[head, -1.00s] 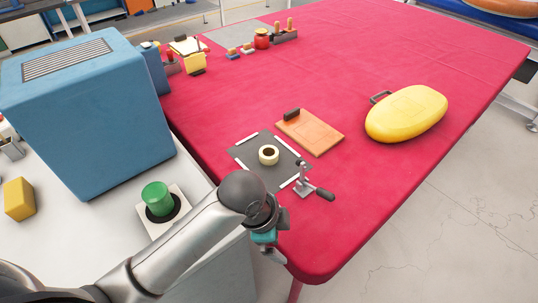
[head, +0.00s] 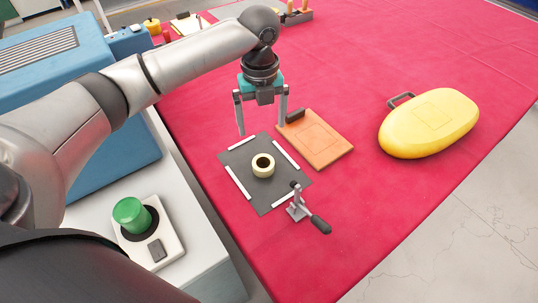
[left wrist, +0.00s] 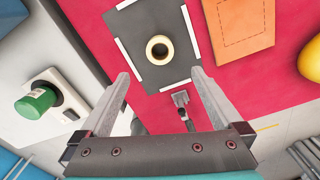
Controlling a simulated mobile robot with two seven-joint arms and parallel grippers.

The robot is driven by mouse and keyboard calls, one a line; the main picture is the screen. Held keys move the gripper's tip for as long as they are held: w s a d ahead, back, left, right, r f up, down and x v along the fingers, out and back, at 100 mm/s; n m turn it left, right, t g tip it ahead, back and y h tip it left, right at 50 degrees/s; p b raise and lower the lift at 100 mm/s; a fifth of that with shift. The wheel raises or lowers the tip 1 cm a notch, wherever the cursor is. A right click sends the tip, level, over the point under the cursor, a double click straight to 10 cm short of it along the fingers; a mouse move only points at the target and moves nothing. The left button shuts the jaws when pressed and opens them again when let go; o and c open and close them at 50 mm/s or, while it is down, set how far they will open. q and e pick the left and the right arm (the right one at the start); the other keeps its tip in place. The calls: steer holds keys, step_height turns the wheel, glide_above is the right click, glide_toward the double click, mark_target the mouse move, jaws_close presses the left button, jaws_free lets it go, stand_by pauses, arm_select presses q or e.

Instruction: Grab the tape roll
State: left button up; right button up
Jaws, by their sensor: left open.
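The tape roll (head: 263,165) is a cream ring lying flat on a dark grey mat (head: 240,160) with white strips along its edges. My left gripper (head: 247,130) is open and empty. In the head view it hangs above the red table, just beyond the mat and up from the roll. In the left wrist view the tape roll (left wrist: 159,48) shows at the top, ahead of the spread fingertips (left wrist: 160,75) and apart from them. My right gripper is not in view.
A toggle clamp with a dark handle (head: 320,224) stands at the mat's near corner. An orange board (head: 325,145) lies to the right, with a yellow inflatable (head: 430,122) beyond it. A green button (head: 131,214) sits on the grey bench at left.

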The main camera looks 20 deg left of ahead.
arm_select(q)
steer(key=b, duration=0.1)
glide_above(264, 163)
steer(key=f, duration=0.6)
steer(key=shift+a, duration=0.25)
step_height(264, 163, down, 2)
steer(key=shift+f+b, duration=0.2)
steer(key=shift+b, duration=0.1)
steer(key=shift+f, duration=0.7)
steer(key=f, duration=0.2)
steer(key=f+b, duration=0.1)
steer(key=f, duration=0.1)
steer(key=shift+s+d+f, duration=0.1)
steer(key=shift+d+f, duration=0.1)
steer(key=shift+f, duration=0.2)
steer(key=shift+r, duration=0.1)
steer(key=c, duration=1.3)
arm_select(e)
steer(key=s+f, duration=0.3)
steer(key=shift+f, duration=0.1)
